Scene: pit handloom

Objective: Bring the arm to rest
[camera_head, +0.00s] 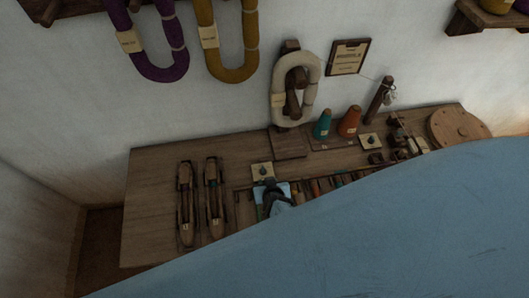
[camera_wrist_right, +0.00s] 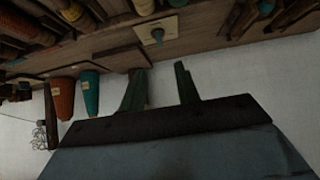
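My right gripper (camera_wrist_right: 160,88) shows in the right wrist view with its two dark green fingers spread apart and nothing between them. In the head view, the dark and pale-blue end of an arm (camera_head: 271,198) is seen over the bench, close to the row of small bobbins; its fingers are too small there to make out. I take it to be the same right gripper. My left gripper is not in view. A broad blue surface of my own body hides the lower right of the head view.
Two wooden shuttles (camera_head: 186,205) lie on the bench (camera_head: 150,195) at left. A cream yarn hank (camera_head: 282,95) hangs on a stand. Teal (camera_head: 322,126) and orange (camera_head: 349,122) cones, a post (camera_head: 378,100) and a round wooden disc (camera_head: 459,128) stand along the back. The bench's left end is clear.

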